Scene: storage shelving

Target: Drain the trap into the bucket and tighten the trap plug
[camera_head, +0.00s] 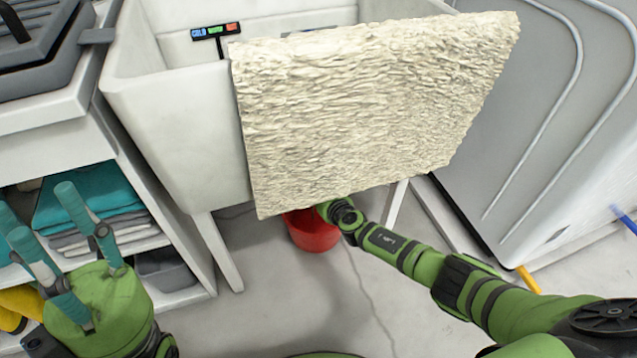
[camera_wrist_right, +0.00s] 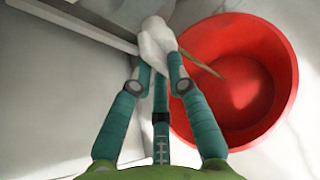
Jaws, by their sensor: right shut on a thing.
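The red bucket (camera_head: 314,236) stands on the floor under the sink, partly hidden by the hanging towel and my right arm. In the right wrist view the bucket (camera_wrist_right: 268,60) is on the right, with a thin tan streak, apparently liquid, over its interior. My right gripper (camera_wrist_right: 158,62) is shut on a white piece (camera_wrist_right: 154,38), apparently the trap plug, beside the bucket's rim. The rest of the trap cannot be made out clearly. In the head view the right gripper is mostly hidden behind the towel. My left gripper (camera_head: 45,218) is open and empty at the lower left.
A cream shaggy towel (camera_head: 370,100) hangs over the front of the white sink (camera_head: 180,125), blocking the view beneath. A shelf with folded towels (camera_head: 95,205) stands left, near my left gripper. A grey appliance (camera_head: 540,130) stands right. The floor (camera_head: 290,310) in front is clear.

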